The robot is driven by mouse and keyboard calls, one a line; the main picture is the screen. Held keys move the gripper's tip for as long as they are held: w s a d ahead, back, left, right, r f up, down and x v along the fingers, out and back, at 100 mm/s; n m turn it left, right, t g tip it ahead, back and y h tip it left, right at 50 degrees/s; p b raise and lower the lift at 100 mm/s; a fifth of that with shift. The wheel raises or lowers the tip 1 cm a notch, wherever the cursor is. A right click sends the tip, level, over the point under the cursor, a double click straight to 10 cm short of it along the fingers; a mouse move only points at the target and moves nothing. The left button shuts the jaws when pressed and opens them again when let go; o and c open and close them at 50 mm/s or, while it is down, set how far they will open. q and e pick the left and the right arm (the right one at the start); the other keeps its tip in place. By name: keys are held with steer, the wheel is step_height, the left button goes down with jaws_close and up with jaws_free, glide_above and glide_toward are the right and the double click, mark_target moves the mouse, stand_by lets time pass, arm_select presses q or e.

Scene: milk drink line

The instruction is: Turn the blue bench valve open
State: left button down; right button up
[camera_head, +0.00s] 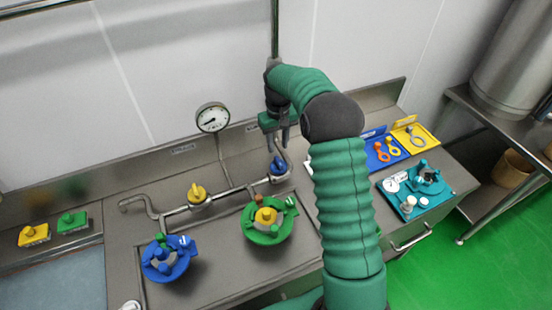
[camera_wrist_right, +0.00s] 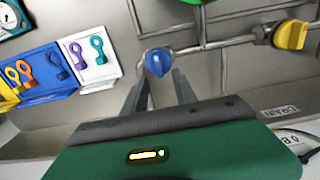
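The blue bench valve (camera_head: 278,166) sits on the pipe at the back of the steel bench, at the pipe's right end. It also shows in the right wrist view (camera_wrist_right: 158,62), with its ridged handle pointing roughly up and down. My right gripper (camera_head: 278,142) hangs just above and behind the valve, fingers pointing down. In the right wrist view its two fingers (camera_wrist_right: 158,90) stand apart, with the valve beyond and between their tips. It looks open and empty, not clearly touching the valve. My left gripper is in neither view.
A yellow valve (camera_head: 198,193) sits farther left on the pipe, below a gauge (camera_head: 212,117). Right are a blue tool tray (camera_head: 374,165), yellow tray (camera_head: 431,146) and teal tray (camera_head: 442,196).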

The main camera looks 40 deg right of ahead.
mark_target(279, 161)
steer(key=f, duration=0.7)
steer(key=shift+d+f+p, duration=0.2)
steer(key=shift+d+p, duration=0.15)
steer(key=shift+p, duration=0.05)
steer(key=shift+a+f, duration=0.1)
steer(key=shift+f, duration=0.3)
steer(key=shift+a, duration=0.15)
steer(key=shift+c, duration=1.1)
jaws_close()
